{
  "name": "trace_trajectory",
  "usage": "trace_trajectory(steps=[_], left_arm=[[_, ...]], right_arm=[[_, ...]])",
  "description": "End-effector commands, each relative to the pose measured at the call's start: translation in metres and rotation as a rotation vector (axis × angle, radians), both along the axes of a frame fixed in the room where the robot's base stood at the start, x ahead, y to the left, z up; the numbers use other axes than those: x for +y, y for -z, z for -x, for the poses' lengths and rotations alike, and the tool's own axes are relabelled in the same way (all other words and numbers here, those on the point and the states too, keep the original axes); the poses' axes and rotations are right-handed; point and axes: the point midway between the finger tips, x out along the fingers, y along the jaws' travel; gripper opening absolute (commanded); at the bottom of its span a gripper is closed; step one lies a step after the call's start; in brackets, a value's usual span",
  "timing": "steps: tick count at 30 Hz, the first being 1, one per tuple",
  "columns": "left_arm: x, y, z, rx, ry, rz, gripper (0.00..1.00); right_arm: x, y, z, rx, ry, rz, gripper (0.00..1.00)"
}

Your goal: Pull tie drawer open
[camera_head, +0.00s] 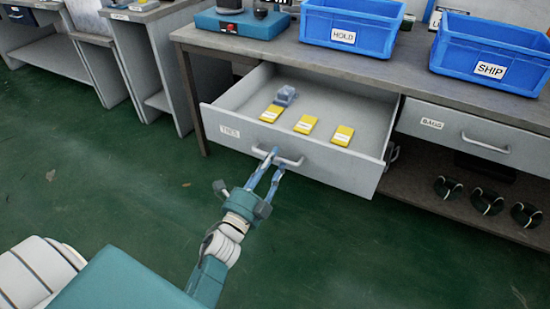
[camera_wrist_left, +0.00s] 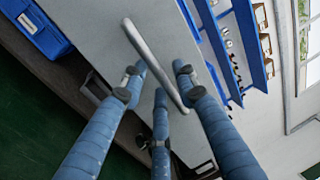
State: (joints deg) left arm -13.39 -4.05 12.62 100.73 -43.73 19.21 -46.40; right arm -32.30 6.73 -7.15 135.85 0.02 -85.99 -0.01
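The tie drawer (camera_head: 313,163), grey with a small white label reading like "TIES", stands well out from under the workbench. Inside lie several yellow packs and a small blue-grey item (camera_head: 286,95). Its bar handle (camera_head: 292,162) is on the front face and also shows in the wrist view (camera_wrist_left: 150,58). My left gripper (camera_head: 271,160) is at the handle, its fingers pointing at the drawer front. In the wrist view the bar passes between the blue fingers, which are spread apart; contact is hard to tell. My right gripper is not in view.
A second drawer (camera_head: 475,134) labelled "BAGS" is shut at the right. Blue bins marked "HOLD" (camera_head: 350,25) and "SHIP" (camera_head: 495,55) stand on the workbench (camera_head: 420,80). Several dark round items lie on the lower shelf. The green floor before the drawer is clear.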

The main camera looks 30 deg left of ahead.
Motion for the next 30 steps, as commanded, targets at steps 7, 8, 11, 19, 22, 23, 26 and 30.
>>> trace_trajectory(steps=[7, 8, 11, 19, 22, 23, 26, 30], left_arm=[[0.001, 0.012, 0.053, 0.006, -0.003, 0.002, 0.29], [0.0, 0.013, 0.059, 0.005, -0.002, 0.002, 0.29], [0.0, 0.016, 0.078, 0.005, -0.003, 0.001, 0.29], [0.0, 0.02, 0.105, 0.001, -0.002, 0.0, 0.29], [0.0, 0.02, 0.107, 0.0, -0.001, 0.0, 0.29], [0.0, 0.02, 0.107, 0.0, -0.001, -0.001, 0.29], [0.0, 0.02, 0.106, 0.0, -0.001, -0.001, 0.29], [0.0, 0.02, 0.106, 0.0, -0.001, 0.0, 0.29]], right_arm=[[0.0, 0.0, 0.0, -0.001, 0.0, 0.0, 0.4], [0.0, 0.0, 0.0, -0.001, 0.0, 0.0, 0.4], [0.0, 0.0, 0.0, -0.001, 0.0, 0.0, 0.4], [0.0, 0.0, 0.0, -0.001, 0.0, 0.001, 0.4], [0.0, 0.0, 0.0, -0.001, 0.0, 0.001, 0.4], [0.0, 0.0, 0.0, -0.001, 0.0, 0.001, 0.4], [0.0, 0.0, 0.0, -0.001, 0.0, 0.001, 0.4], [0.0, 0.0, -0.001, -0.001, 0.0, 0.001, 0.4]])
